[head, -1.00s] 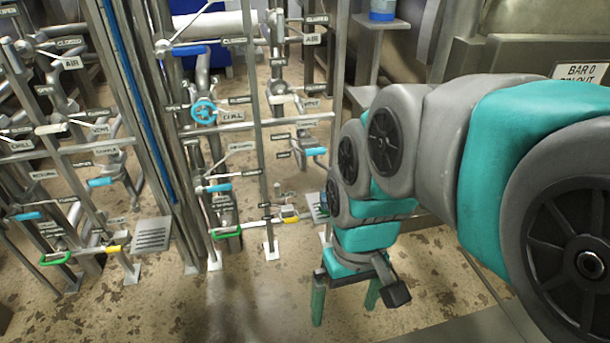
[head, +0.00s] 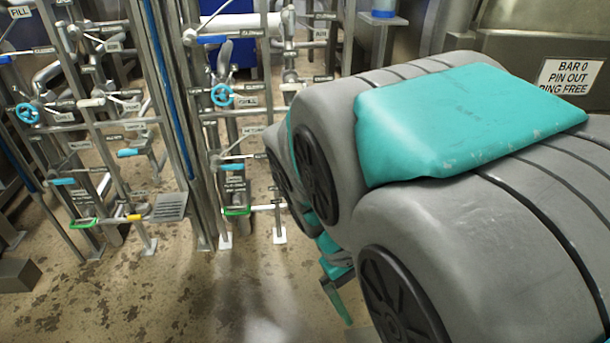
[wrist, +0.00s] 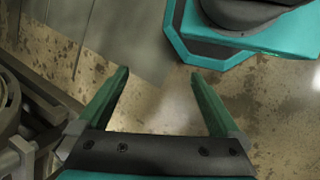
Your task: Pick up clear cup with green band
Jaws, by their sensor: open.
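I see no clear cup with a green band in either view. A clear container with a blue band (head: 384,9) stands on a small shelf at the top of the head view, cut off by the frame. My gripper (wrist: 160,73) is open and empty in the wrist view, its two green fingers spread above the stained floor. In the head view my arm hides most of the gripper; only one green finger (head: 337,302) shows below it.
Valve pipework (head: 225,95) with labels and coloured handles fills the left and centre. A metal shelf (head: 383,20) holds the blue-banded container. Stained floor (head: 150,290) is clear in front.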

